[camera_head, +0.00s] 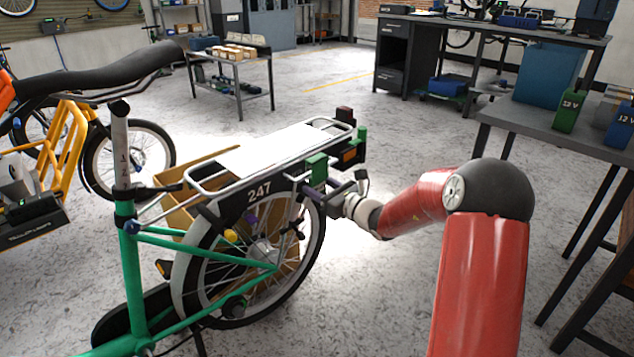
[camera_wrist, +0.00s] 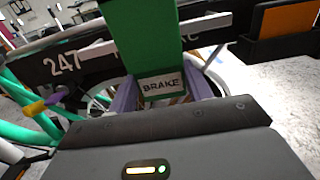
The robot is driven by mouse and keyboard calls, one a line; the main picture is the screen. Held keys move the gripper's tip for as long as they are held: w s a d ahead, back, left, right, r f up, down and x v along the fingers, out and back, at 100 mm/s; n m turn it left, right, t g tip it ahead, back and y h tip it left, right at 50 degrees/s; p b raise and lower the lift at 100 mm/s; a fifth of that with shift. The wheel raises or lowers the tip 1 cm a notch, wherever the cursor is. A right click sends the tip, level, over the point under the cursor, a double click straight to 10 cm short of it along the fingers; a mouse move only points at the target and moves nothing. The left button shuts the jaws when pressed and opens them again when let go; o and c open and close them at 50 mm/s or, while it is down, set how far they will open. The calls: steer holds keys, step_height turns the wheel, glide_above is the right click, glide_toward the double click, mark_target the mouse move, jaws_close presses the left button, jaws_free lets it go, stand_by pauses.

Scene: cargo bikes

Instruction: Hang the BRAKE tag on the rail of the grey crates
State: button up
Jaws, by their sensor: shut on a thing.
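The BRAKE tag is a green block with a pale label reading BRAKE (camera_wrist: 160,85) in the wrist view. My gripper (camera_wrist: 160,92) has a purple finger on each side of the label and is shut on the tag. In the head view the green tag (camera_head: 316,167) is at the rear side of the green bike's rack, and my gripper (camera_head: 336,188) reaches it from the right. I cannot tell whether the tag hooks on the rack or is apart from it. I cannot make out the grey crates or their rail.
The green cargo bike (camera_head: 130,240) with its white-topped rack (camera_head: 270,148) stands close in front. A cardboard box (camera_head: 180,215) is behind its wheel. A small table (camera_head: 235,65) with bins stands at the back. A workbench (camera_head: 560,110) is on the right. Open floor lies between.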

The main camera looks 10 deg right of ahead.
steer(key=v, duration=0.8)
stand_by(0.6)
